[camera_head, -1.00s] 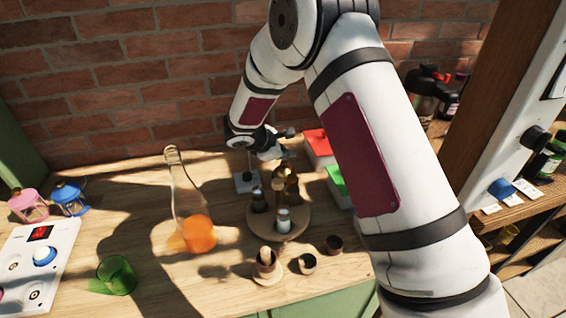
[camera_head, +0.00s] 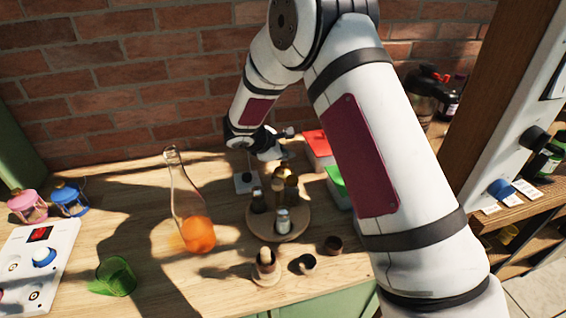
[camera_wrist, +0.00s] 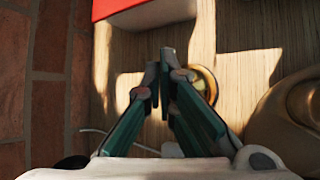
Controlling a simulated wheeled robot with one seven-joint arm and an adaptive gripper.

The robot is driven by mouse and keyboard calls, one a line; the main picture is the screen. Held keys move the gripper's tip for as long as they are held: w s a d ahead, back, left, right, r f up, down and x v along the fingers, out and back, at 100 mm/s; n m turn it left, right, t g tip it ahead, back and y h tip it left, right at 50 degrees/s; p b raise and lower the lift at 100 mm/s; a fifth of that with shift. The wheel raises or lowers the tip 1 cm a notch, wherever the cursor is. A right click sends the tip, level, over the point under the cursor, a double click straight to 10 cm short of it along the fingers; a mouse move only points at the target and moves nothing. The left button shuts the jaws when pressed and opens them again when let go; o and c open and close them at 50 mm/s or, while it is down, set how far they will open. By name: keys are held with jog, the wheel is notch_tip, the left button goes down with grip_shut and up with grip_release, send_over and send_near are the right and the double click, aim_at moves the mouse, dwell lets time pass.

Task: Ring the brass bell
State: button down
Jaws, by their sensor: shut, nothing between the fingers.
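The brass bell (camera_wrist: 205,82) shows in the wrist view as a round, shiny golden thing on the wooden table, just right of my fingertips and partly hidden by the right finger. My gripper (camera_wrist: 160,68) is shut and empty, its tips close beside the bell; I cannot tell whether they touch it. In the head view my gripper (camera_head: 274,151) is behind the round wooden tray, partly hidden by my wrist. A golden-brown shape below it there is too small and crowded to identify surely.
A red box (camera_head: 318,146) and a green box (camera_head: 338,183) stand right of the gripper. The round tray (camera_head: 292,232) holds several small bottles. The brick wall (camera_head: 150,80) is close behind.

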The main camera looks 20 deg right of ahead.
aim_at(286, 164)
jog(key=shift+f, duration=0.1)
jog(key=shift+f+b, duration=0.3)
jog(key=shift+f, duration=0.2)
dwell(0.6)
jog(key=shift+r, duration=0.6)
jog(key=shift+r, duration=0.1)
jog(key=shift+r+p, duration=0.75)
jog(key=shift+r, duration=2.15)
jog(key=shift+r, duration=0.1)
